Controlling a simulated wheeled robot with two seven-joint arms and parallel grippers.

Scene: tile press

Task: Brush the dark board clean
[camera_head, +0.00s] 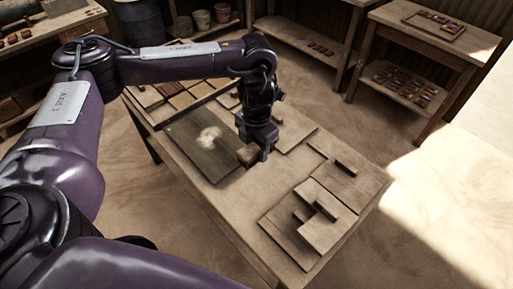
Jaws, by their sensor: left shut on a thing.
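The dark board (202,154) lies flat on the wooden table (222,203). A pale, powdery patch (209,137) lies on it near its middle. My left gripper (252,150) comes down at the board's right edge, shut on a small light-brown block-like thing, probably the brush (246,155). The gripper partly hides this thing, and I cannot tell whether it touches the board. My right gripper is not in view.
Flat wooden boards and small blocks (317,215) lie at the table's right end. Shelves (418,65) with tiles stand behind. The table's front middle is bare.

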